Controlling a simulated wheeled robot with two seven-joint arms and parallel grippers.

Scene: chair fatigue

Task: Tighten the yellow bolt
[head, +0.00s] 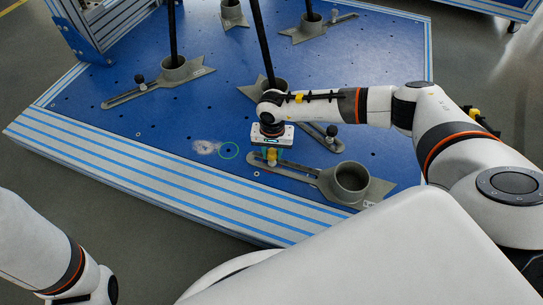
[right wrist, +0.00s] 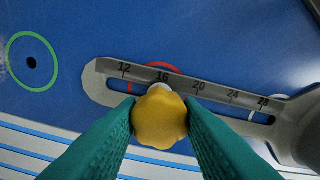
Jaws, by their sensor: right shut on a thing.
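The yellow bolt (head: 272,155) stands in the slot of the slotted grey bracket (head: 318,177) at the front of the blue platform. In the right wrist view, the bolt's lobed yellow knob (right wrist: 160,117) sits near the 16 mark of the bracket's scale. My right gripper (head: 272,152) points down over the bolt. Its green fingers are shut on the knob, one on each side, in the right wrist view (right wrist: 160,118). The bolt's shaft is hidden under the knob. My left gripper is out of view; only part of my left arm shows at the lower left.
The blue platform (head: 110,110) has several holes and other grey brackets with black knobs. Black poles rise from some bracket sockets. A green ring (head: 229,151) marks a hole left of the bolt. A red ring (right wrist: 133,72) shows partly under the bracket. Clear platform lies to the left.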

